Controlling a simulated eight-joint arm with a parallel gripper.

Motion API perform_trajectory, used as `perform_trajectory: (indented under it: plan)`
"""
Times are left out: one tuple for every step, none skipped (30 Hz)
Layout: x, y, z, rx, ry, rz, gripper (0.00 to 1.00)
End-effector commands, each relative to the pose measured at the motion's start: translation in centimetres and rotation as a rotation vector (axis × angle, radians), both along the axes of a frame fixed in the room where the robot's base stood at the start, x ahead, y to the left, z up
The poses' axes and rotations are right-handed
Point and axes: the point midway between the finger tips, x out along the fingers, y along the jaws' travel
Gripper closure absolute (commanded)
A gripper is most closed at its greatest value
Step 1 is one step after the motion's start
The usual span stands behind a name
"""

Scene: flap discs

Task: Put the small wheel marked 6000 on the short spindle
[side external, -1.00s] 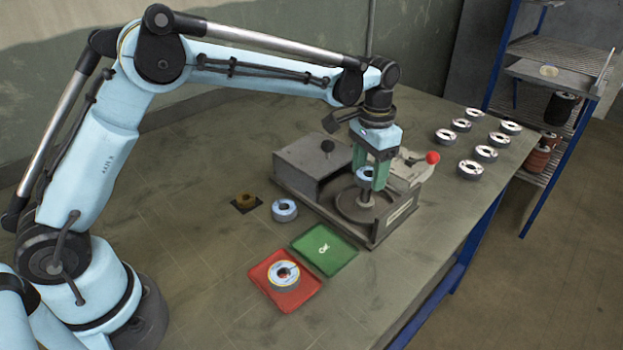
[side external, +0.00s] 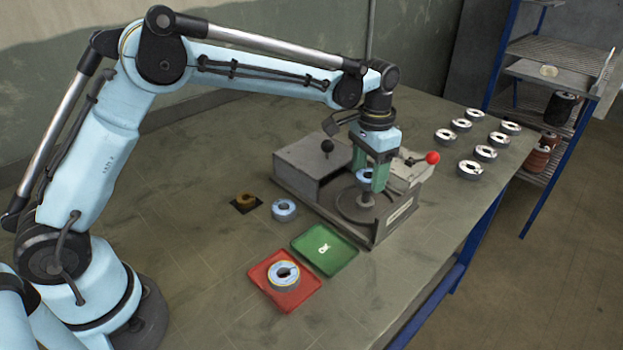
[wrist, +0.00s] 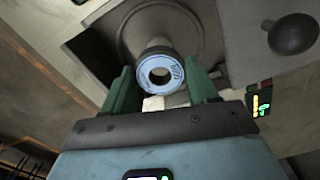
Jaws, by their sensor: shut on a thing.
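My gripper (side external: 369,176) is shut on a small wheel (side external: 364,174) with a pale blue label. In the wrist view the wheel (wrist: 160,76) sits between the two green fingers, its label facing the camera and its centre hole dark. Its printed number is too small to read. It is over the round plate (side external: 352,209) of the grey machine, with a short grey post (side external: 367,197) below it. I cannot tell whether the wheel touches the post or has it in its hole.
A grey-blue wheel (side external: 284,209) and a brown ring on a dark square (side external: 246,202) lie left of the machine (side external: 312,160). A red tray (side external: 308,291) holds another wheel (side external: 283,275); a green tray (side external: 340,256) is beside it. Several wheels stand at the far right.

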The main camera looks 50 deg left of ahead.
Motion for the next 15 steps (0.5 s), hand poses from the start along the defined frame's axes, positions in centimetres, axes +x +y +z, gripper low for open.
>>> perform_trajectory:
  plan:
    - [0.00,0.00,0.01,0.000,0.000,0.000,0.74]
    - [0.00,0.00,0.01,0.000,0.000,0.000,0.74]
    - [0.00,0.00,0.00,0.000,0.000,0.000,0.74]
    - [0.00,0.00,-0.02,0.000,0.000,0.000,0.74]
    - [0.00,0.00,-0.04,0.000,0.000,0.000,0.74]
    - [0.00,0.00,-0.08,0.000,0.000,0.000,0.74]
    - [0.00,0.00,-0.12,0.000,0.000,0.000,0.74]
    - [0.01,0.00,-0.16,0.000,0.000,0.000,0.74]
    - [0.01,0.00,-0.23,0.000,0.000,0.000,0.74]
    - [0.01,0.00,-0.28,0.000,0.000,0.000,0.74]
    - [0.01,0.00,-0.33,0.000,0.000,0.000,0.74]
    - [0.01,0.00,-0.40,0.000,0.000,0.000,0.74]
    - [0.02,-0.01,-0.46,0.000,0.000,0.000,0.74]
    - [0.02,-0.01,-0.51,0.000,0.000,0.000,0.74]
    - [0.02,-0.01,-0.59,0.000,0.000,0.000,0.74]
